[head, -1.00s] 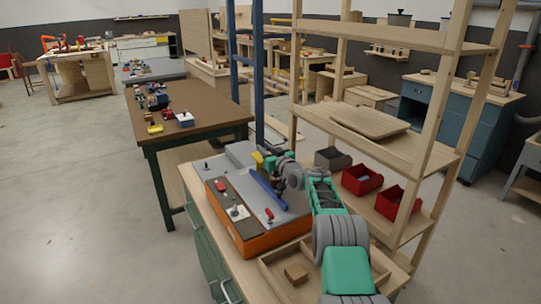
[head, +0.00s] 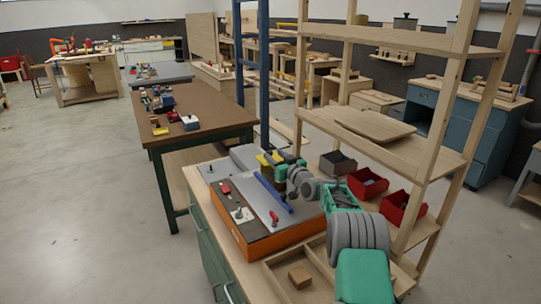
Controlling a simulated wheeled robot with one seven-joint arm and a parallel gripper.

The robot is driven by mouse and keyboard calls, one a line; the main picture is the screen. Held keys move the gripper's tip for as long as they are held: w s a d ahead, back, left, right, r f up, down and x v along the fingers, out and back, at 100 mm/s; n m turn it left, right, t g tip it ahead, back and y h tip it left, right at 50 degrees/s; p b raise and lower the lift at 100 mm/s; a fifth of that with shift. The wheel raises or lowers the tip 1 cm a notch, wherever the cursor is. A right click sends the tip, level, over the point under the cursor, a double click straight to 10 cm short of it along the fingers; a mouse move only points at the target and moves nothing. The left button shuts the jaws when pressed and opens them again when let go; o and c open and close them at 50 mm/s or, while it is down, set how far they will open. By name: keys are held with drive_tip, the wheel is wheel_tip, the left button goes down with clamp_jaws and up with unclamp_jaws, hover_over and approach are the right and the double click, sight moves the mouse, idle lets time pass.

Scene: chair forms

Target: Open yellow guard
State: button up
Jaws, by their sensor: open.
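The yellow guard (head: 265,160) shows as a small yellow patch at the back of an orange-sided machine box (head: 268,243) with a grey top. My arm reaches in from the lower right over the box. My gripper (head: 278,171) is at the arm's far end, close beside the yellow guard and open. Its fingers are small and partly hidden by the wrist, so I cannot tell whether they touch the guard. A blue bar (head: 273,193) lies slanted across the grey top, just in front of my gripper.
A red switch (head: 225,189) and a red lever (head: 274,217) are on the box. A wooden shelf rack (head: 429,140) with red bins (head: 367,184) stands close on the right. The floor at left is clear.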

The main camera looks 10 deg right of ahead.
drive_tip(key=v, duration=0.3)
drive_tip(key=shift+s, duration=0.35)
drive_tip(key=s+a+r+g+h+p, duration=0.1)
drive_tip(key=s+a+g, duration=0.35)
drive_tip(key=s, duration=0.45)
drive_tip(key=s+a+r+g+h+p, duration=0.1)
drive_tip(key=s+a+r+g, duration=0.15)
drive_tip(key=s+a, duration=0.45)
drive_tip(key=s+f+m+g+h, duration=0.1)
drive_tip(key=s+f+g, duration=0.2)
drive_tip(key=s, duration=1.4)
drive_tip(key=s+d+f+m+g+h+p, duration=0.1)
drive_tip(key=s+f+g, duration=0.3)
drive_tip(key=s, duration=1.2)
drive_tip(key=shift+s+d+f+m+h, duration=0.25)
drive_tip(key=shift+s+d+m+h, duration=0.1)
drive_tip(key=shift+m+h, duration=0.2)
